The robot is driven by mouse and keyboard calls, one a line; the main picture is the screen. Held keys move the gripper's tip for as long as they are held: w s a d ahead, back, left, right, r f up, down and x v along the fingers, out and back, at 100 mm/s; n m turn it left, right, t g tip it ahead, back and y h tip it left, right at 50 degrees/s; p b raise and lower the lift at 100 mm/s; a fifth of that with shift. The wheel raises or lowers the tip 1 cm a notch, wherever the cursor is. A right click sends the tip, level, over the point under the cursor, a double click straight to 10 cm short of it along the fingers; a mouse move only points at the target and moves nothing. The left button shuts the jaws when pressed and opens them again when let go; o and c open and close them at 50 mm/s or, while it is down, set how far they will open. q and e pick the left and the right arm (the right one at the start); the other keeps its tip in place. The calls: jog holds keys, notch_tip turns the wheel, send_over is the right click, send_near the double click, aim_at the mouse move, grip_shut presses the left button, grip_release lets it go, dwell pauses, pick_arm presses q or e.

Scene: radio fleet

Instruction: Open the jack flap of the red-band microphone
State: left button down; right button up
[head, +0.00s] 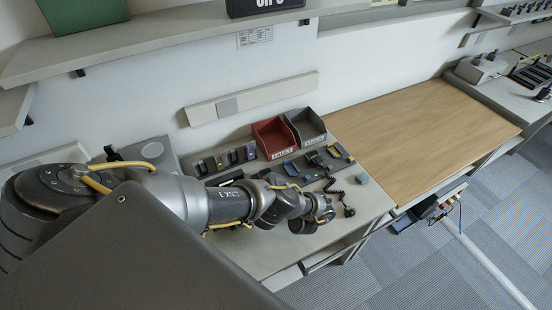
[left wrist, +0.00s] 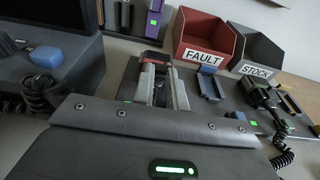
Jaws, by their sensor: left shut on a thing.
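My left gripper (left wrist: 163,84) is in the middle of the left wrist view. Its fingers are shut on a dark, narrow thing (left wrist: 155,58) with a red strip near its top, which looks like the red-band microphone. The fingers hide much of it, and I cannot make out its jack flap. In the head view my left arm reaches in from the left over the bench, and I cannot clearly see its fingertips. My right gripper is in neither view.
A red FAULT bin (head: 273,138) and a grey STOCK bin (head: 306,128) stand at the back of the bench. A microphone with a coiled cord (left wrist: 263,96) lies to the right of my gripper. A dark unit with a blue part (left wrist: 45,58) stands left. A bare wooden top (head: 425,125) is farther right.

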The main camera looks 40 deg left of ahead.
pick_arm(q)
jog(key=shift+f, duration=0.1)
dwell(0.5)
jog(key=c, duration=1.4)
grip_release()
jog(key=p+v, duration=0.2)
jog(key=v, duration=0.8)
jog(key=shift+f, duration=0.15)
jog(key=shift+s+d, duration=0.2)
jog(key=shift+d, duration=0.05)
jog(key=shift+d, duration=0.15)
